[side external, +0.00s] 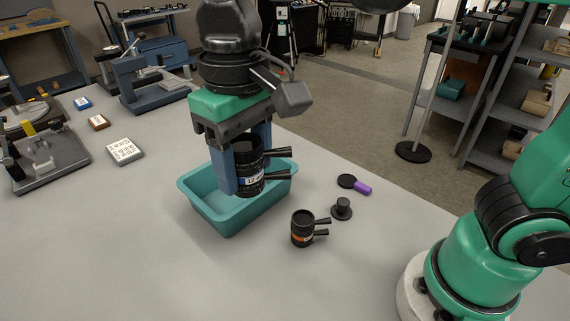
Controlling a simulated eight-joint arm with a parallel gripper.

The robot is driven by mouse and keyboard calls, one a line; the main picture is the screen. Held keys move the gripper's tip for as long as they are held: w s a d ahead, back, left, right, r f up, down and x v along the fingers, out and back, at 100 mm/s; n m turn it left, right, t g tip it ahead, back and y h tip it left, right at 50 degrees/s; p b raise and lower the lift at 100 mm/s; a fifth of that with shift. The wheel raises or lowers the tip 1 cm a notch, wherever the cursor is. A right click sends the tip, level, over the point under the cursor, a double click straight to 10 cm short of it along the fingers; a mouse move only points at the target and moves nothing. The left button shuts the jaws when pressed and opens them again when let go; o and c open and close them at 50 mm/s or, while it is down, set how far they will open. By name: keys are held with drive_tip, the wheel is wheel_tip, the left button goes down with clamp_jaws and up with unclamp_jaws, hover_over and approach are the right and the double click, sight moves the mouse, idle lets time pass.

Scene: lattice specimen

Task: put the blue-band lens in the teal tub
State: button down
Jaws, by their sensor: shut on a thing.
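The blue-band lens (249,178) is a black cylinder with a white and blue label band and two prongs sticking out to the right. My gripper (247,172) is shut on it, with one blue finger on its left side and the other partly hidden behind it. The lens is upright and appears to be over the teal tub (209,215), which stands on the grey table. The lens hides part of the tub's inside, so I cannot tell how far its bottom is from the tub floor.
An orange-band lens (302,229) stands right of the tub. Near it are a small black knob-like piece (341,208) and a black disc with a purple handle (355,184). A white block (125,151) and grey fixtures (45,160) are at the left. The front left table is clear.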

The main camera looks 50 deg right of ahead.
drive_tip(key=w+d+r+m, duration=0.1)
drive_tip(key=w+r+m, duration=0.1)
drive_tip(key=w+m, duration=0.45)
drive_tip(key=m, duration=0.4)
hover_over(226, 209)
drive_tip(key=f, duration=0.1)
wheel_tip(226, 209, down, 20)
drive_tip(key=shift+r, duration=0.1)
drive_tip(key=shift+c, duration=1.2)
unclamp_jaws()
